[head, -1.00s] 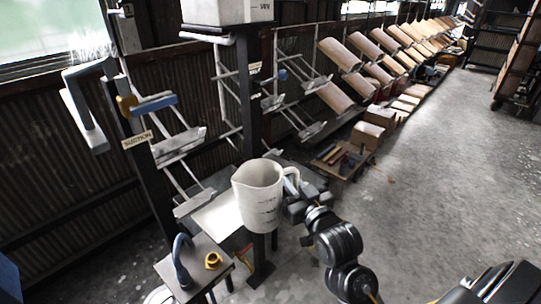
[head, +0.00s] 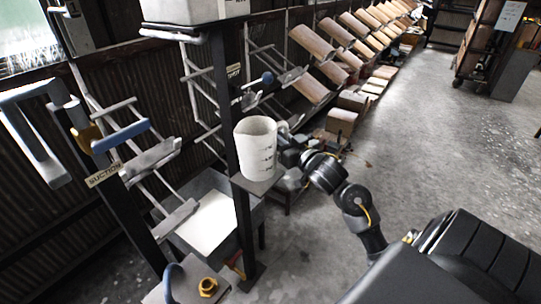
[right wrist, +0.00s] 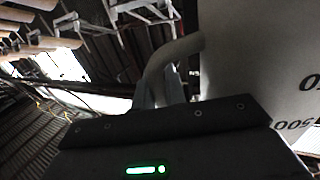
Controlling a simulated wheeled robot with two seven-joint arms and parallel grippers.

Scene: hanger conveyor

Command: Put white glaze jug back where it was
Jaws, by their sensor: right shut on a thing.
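The white glaze jug (head: 256,148) is upright, with dark measuring marks on its side. It is at a small grey shelf (head: 262,184) on a dark post. Its base is at or just above the shelf; I cannot tell if they touch. My right gripper (head: 288,146) is shut on the jug's handle from the right. My left gripper is not in view.
A tub of pale liquid (head: 210,222) stands below left of the shelf. A post with a "SUCTION" sign (head: 104,174) is at left. A light box (head: 190,10) sits above. Tilted racks with tan boards (head: 312,42) run back along the wall.

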